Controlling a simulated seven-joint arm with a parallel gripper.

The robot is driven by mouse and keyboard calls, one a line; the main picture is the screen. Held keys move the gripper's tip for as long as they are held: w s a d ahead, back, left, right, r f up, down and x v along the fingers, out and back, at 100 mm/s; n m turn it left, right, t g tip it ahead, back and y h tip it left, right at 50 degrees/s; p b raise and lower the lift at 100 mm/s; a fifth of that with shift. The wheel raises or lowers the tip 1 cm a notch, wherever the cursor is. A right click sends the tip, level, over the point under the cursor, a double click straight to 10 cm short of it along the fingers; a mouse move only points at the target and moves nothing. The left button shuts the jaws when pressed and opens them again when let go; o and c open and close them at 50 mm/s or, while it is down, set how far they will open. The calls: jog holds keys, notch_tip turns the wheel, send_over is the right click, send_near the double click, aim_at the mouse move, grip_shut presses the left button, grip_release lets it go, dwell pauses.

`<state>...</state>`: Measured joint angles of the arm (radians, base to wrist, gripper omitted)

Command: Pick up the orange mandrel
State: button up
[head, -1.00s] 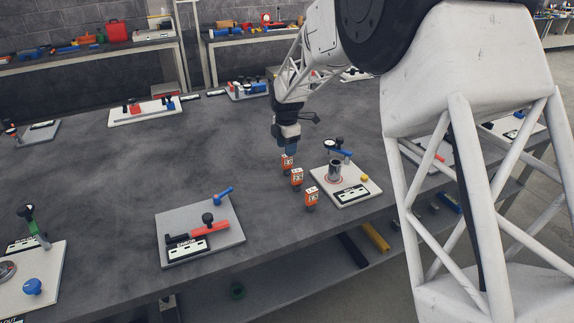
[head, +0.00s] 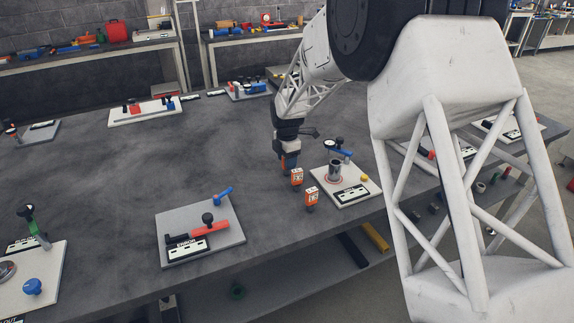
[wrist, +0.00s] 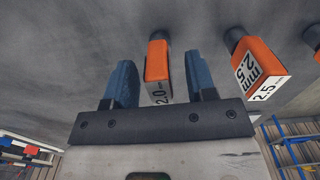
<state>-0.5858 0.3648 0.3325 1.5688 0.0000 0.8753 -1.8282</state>
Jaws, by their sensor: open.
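Three orange mandrels with white label faces stand in a row on the grey bench. The farthest, marked 2.0 mm (wrist: 158,60), is between the two blue fingers of my gripper (head: 288,160) in the wrist view. The fingers are open on either side of it, with gaps showing. In the head view my gripper mostly hides this mandrel. The middle mandrel, marked 2.5 mm (head: 297,177), is just beside my gripper and also shows in the wrist view (wrist: 255,65). The nearest mandrel (head: 311,196) is only partly in the wrist view, at the right edge (wrist: 312,38).
A white plate fixture (head: 365,192) with a grey cylinder (head: 335,171) and a blue-handled clamp stands close to the right of the mandrels. A grey fixture plate (head: 228,235) with a red bar lies front left. The bench middle is clear.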

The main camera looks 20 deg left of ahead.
jog(key=shift+f, duration=0.3)
dwell(0.4)
grip_shut()
